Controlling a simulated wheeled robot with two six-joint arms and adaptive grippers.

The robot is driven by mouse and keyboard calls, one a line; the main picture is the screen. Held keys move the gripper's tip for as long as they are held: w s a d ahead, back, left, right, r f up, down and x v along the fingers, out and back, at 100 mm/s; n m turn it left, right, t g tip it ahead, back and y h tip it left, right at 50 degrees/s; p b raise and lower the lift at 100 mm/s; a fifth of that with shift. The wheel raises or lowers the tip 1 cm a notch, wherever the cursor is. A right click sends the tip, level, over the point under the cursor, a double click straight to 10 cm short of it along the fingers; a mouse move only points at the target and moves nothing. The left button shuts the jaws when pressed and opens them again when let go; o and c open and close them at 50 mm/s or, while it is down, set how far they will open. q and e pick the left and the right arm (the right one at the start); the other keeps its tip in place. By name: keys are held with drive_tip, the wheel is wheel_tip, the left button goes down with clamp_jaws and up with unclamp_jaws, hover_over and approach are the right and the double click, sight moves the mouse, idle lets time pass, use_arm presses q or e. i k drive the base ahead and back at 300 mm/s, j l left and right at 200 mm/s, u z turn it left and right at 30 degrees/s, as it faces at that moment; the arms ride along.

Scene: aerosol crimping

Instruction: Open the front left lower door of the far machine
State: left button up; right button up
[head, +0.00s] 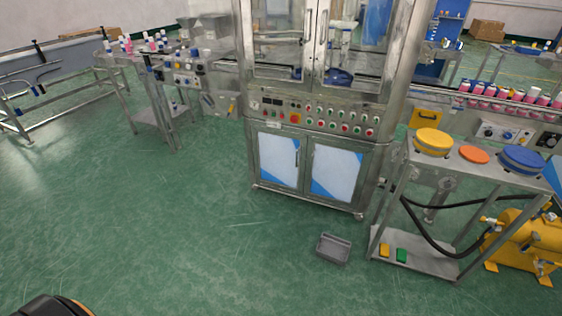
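The far machine (310,125) is a tall steel cabinet with glazed upper doors and a row of buttons across its front. Below the buttons are two lower doors with pale panels and blue corners. The front left lower door (278,162) looks shut, with a dark vertical handle (297,152) near its right edge. The front right lower door (335,172) is beside it and also looks shut. Neither of my grippers shows in the head view.
A grey bin (333,249) lies on the floor in front of the machine. A steel cart (398,185) with round lids stands at the right, near a yellow tank (518,240). A conveyor table (160,62) is at the left. The green floor before the machine is mostly clear.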

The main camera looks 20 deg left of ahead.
sight(280, 156)
drive_tip(key=i+j+u, duration=0.2)
drive_tip(key=i+j, duration=0.95)
drive_tip(key=j, duration=0.15)
drive_tip(key=i+j+u, duration=0.25)
drive_tip(key=i+j, duration=0.9)
drive_tip(key=i, duration=0.1)
